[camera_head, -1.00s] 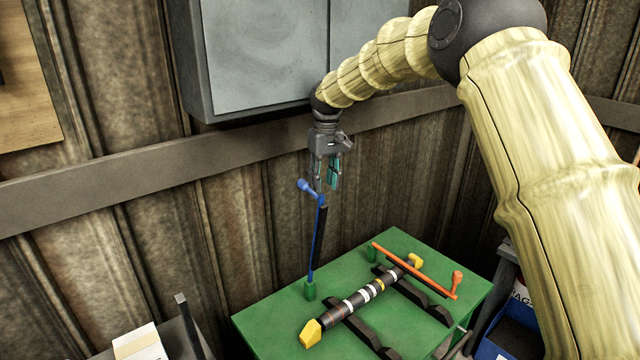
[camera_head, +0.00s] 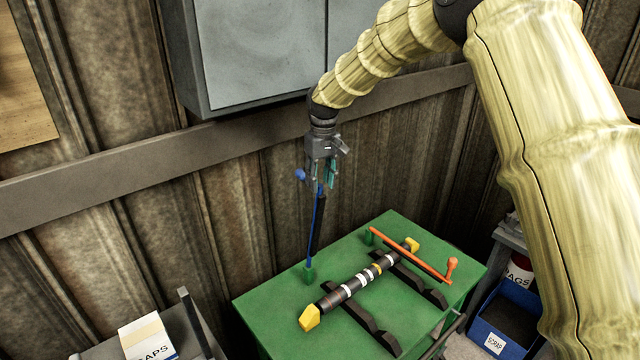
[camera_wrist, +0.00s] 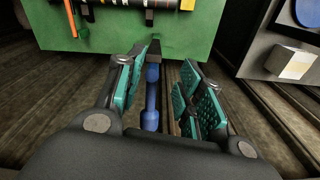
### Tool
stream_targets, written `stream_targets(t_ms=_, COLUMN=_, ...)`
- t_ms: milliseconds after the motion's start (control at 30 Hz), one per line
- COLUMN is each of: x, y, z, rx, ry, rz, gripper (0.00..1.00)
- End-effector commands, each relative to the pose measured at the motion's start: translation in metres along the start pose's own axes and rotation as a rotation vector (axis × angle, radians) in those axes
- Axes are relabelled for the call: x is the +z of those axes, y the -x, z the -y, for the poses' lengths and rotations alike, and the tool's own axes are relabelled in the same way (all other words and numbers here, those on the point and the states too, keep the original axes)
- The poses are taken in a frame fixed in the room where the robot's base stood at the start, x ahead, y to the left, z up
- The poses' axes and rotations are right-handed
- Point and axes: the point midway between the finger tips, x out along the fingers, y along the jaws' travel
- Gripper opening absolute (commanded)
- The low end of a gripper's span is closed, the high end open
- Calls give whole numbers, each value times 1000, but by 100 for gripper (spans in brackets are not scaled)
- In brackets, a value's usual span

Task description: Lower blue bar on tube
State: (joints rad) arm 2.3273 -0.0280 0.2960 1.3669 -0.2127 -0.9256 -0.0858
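The blue bar (camera_head: 314,232) stands raised, nearly upright, from a green pivot post (camera_head: 309,273) at the back left of the green table. Its blue knobbed handle (camera_head: 301,175) is at the top. My gripper (camera_head: 325,184) is at the bar's upper end. In the wrist view the blue handle (camera_wrist: 151,108) lies between the teal finger pads of my gripper (camera_wrist: 163,92), with gaps visible on both sides, so it is open. The tube (camera_head: 361,283), dark with white and yellow bands and yellow ends, rests on black supports. The orange bar (camera_head: 412,252) is lowered across the tube's far end.
A grey cabinet (camera_head: 258,50) hangs on the wall above. A box labelled RAPS (camera_head: 147,341) stands at lower left. A blue scrap bin (camera_head: 507,318) is at lower right. Space above the green table (camera_head: 268,317) is clear.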

Motion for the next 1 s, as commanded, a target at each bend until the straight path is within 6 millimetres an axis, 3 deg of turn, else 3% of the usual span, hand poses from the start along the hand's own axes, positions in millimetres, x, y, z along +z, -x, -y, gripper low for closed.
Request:
stream_targets(t_ms=33, x=7, y=-28, z=2, rx=-12, ry=5, rz=46, gripper=37)
stream_targets(t_ms=300, x=-23, y=-56, z=-10, rx=-24, ry=8, rz=72, gripper=37)
stream_targets(t_ms=400, x=-23, y=-54, z=-12, rx=-24, ry=6, rz=71, gripper=35)
stream_targets(t_ms=600, x=-7, y=-38, z=-9, rx=-15, ry=2, rz=52, gripper=0)
stream_targets(t_ms=767, x=4, y=-30, z=-6, rx=-11, ry=-2, rz=43, gripper=0)
stream_targets(t_ms=1000, x=2, y=-27, z=-4, rx=-10, ry=-1, rz=38, gripper=0)
